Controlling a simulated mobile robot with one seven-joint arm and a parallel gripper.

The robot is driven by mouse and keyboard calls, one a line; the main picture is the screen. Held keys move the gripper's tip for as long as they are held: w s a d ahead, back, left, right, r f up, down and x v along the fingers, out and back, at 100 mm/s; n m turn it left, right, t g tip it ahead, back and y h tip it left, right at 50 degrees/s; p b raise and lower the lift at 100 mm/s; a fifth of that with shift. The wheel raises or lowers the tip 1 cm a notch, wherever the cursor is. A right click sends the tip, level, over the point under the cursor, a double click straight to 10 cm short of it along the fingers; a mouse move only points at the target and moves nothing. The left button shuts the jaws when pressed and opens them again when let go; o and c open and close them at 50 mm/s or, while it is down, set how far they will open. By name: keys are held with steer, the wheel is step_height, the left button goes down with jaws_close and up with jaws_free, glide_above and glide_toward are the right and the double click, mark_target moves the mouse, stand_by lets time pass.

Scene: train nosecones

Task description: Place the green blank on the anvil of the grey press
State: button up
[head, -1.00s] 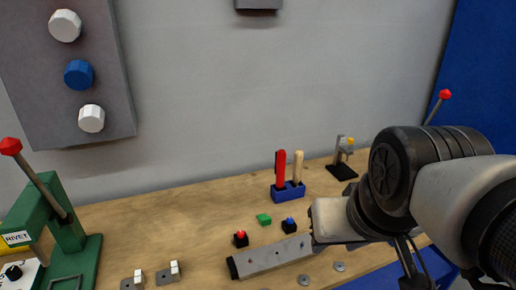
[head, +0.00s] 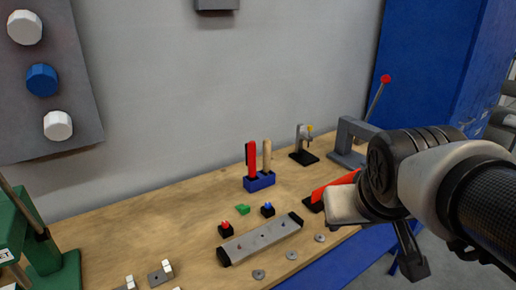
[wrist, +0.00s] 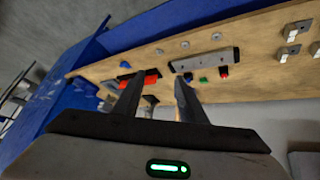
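The green blank (head: 242,209) is a small green piece lying on the wooden bench, left of a blue-topped black block. It also shows in the wrist view (wrist: 203,79), just right of the right fingertip. The grey press (head: 352,142) stands at the far right end of the bench, its lever raised with a red knob. My arm stands in front of it at the right, and its anvil cannot be made out. My gripper (wrist: 157,85) is open, its two fingers apart with nothing held between them, well away from the blank.
A grey bar (head: 262,241) with black ends lies in front of the blank, with a red-topped block (head: 226,229) near it. A blue tool holder (head: 260,182) stands behind. A red-handled tool (head: 333,186) lies near my arm. The green rivet press (head: 38,245) is at left.

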steer(key=w+d+f+n+t+b, duration=0.1)
steer(key=w+f+b, duration=0.1)
steer(key=w, duration=0.4)
steer(key=w+d+f+t+b, duration=0.1)
steer(key=w+f, duration=0.1)
steer(key=w, duration=0.3)
steer(key=n+t+y+b, duration=0.2)
steer(key=n+y+b, duration=0.4)
steer(key=y+b, duration=0.25)
glide_toward(246, 208)
steer(key=b+x, duration=0.2)
steer(key=x, duration=0.1)
steer(key=shift+w+d, duration=0.1)
steer(key=shift+b+x, duration=0.95)
steer(key=shift+x, duration=1.9)
steer(key=shift+c, duration=0.5)
steer(key=c, duration=0.8)
